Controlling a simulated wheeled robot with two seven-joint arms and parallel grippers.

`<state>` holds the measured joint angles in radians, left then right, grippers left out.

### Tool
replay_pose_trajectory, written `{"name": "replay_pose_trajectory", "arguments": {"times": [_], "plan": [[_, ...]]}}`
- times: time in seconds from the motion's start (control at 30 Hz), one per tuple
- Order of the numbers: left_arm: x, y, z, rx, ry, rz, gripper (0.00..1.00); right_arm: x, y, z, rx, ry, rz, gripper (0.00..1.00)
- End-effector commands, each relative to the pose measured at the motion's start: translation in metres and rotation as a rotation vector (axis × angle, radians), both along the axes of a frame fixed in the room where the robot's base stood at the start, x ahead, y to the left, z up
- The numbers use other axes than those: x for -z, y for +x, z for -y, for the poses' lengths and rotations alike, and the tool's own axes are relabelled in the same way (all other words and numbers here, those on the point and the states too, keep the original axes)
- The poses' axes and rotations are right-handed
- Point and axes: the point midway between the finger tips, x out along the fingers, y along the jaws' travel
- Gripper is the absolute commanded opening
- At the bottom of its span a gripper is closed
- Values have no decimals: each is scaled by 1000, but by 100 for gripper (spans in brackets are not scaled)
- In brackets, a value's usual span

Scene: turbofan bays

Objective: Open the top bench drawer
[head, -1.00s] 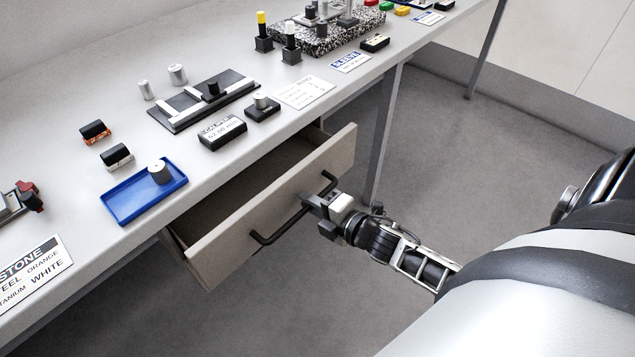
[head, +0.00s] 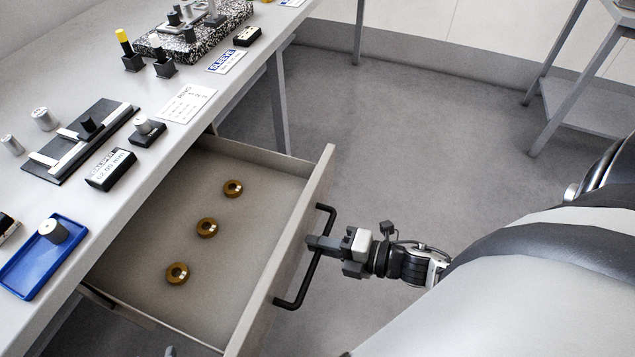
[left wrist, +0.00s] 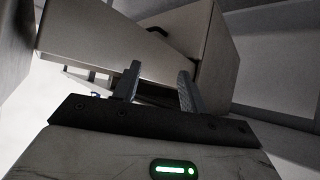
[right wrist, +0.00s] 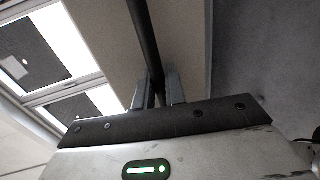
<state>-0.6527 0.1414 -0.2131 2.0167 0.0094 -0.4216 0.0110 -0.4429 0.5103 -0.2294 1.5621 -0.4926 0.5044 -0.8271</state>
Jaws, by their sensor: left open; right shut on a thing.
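The top bench drawer (head: 232,262) is pulled well out from under the bench in the head view. Its inside shows, with three brass-coloured rings lying in it: one at the back (head: 233,188), one in the middle (head: 207,227) and one at the front left (head: 177,273). My right gripper (head: 318,243) is shut on the black bar handle (head: 297,290) on the drawer front. In the right wrist view the handle bar (right wrist: 146,40) runs between the fingers. My left gripper (left wrist: 158,88) is open and empty in the left wrist view, below a drawer unit (left wrist: 205,50).
The bench top (head: 100,215) holds a blue tray (head: 22,277) with a metal cylinder, a black fixture (head: 62,165), labels and a speckled block (head: 190,40). A grey stand (head: 575,100) is at the far right. The floor right of the drawer is clear.

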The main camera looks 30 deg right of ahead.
Motion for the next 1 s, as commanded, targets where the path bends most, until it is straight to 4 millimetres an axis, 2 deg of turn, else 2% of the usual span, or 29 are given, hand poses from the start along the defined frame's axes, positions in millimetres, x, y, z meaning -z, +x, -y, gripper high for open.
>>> {"name": "replay_pose_trajectory", "arguments": {"times": [0.5,0.53,0.6,1.0], "plan": [[1,-5,0,-2,-1,-10,43,0,-4,1,-15,-1,2,0],[1,-5,0,-2,-1,-10,43,0,-4,1,-15,-1,2,15],[1,-4,-1,-1,0,-8,43,0,-4,1,-15,-1,2,30],[0,-4,-1,1,2,-6,43,0,-4,1,-14,0,2,30]]}}
